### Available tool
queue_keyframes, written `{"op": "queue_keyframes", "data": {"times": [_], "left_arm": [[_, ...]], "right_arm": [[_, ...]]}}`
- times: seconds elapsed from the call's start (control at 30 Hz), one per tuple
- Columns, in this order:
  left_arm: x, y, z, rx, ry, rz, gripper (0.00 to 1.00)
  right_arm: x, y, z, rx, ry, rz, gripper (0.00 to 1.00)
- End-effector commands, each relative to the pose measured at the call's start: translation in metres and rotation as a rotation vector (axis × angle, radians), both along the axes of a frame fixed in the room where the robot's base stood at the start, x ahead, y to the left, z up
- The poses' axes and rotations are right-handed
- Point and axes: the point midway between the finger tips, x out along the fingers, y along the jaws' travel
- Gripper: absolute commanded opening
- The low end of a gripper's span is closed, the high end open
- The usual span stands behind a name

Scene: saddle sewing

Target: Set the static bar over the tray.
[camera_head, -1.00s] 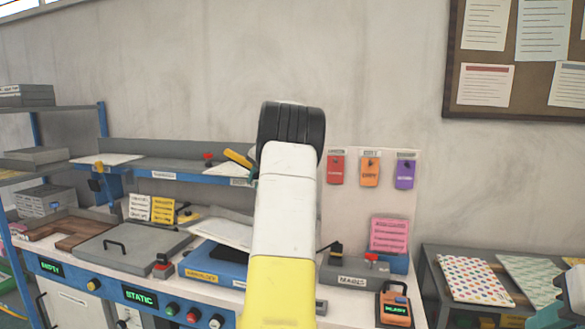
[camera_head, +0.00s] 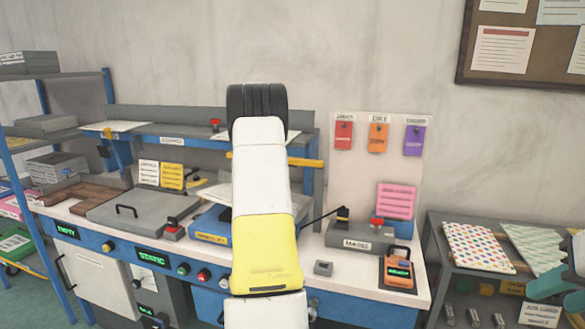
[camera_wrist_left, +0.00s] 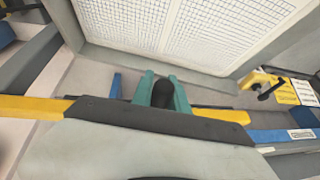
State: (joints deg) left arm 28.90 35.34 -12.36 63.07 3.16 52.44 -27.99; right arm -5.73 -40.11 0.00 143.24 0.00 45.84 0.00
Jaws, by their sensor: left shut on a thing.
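The static bar is a long bar with yellow ends and a dark middle. In the left wrist view the bar (camera_wrist_left: 232,116) lies level across the picture. My left gripper (camera_wrist_left: 162,94) has teal fingers shut on the bar's black knob. In the head view my arm hides this gripper and the bar's middle; a yellow end of the bar (camera_head: 305,162) shows at the back shelf's height. A pale flat tray-like piece (camera_head: 217,195) lies on the bench below, partly hidden by the arm. My right gripper (camera_head: 550,284) is cut off at the right edge; its jaws are unclear.
A grey lidded box (camera_head: 130,215) sits on the bench at left. A raised shelf (camera_head: 172,142) runs along the back. A grey box with a black lever (camera_head: 358,238) and an orange device (camera_head: 397,272) stand at right. A white-meshed frame (camera_wrist_left: 180,30) fills the left wrist view's top.

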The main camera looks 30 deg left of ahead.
Motion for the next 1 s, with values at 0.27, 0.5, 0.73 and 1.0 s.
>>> {"op": "queue_keyframes", "data": {"times": [0.27,0.5,0.73,1.0], "left_arm": [[-0.002,-0.001,-0.007,-0.007,0.011,0.002,0.23],[-0.001,-0.001,-0.005,-0.005,0.008,0.001,0.41],[-0.002,-0.001,0.001,-0.002,0.006,0.0,0.41],[-0.017,-0.011,0.04,-0.002,0.005,0.0,0.41]], "right_arm": [[0.0,0.0,0.0,0.0,0.0,0.0,0.36],[0.0,0.0,0.0,0.0,0.0,0.0,0.36],[0.0,0.0,0.0,0.0,0.0,0.0,0.36],[0.0,0.0,0.0,0.0,0.0,0.0,0.36]]}}
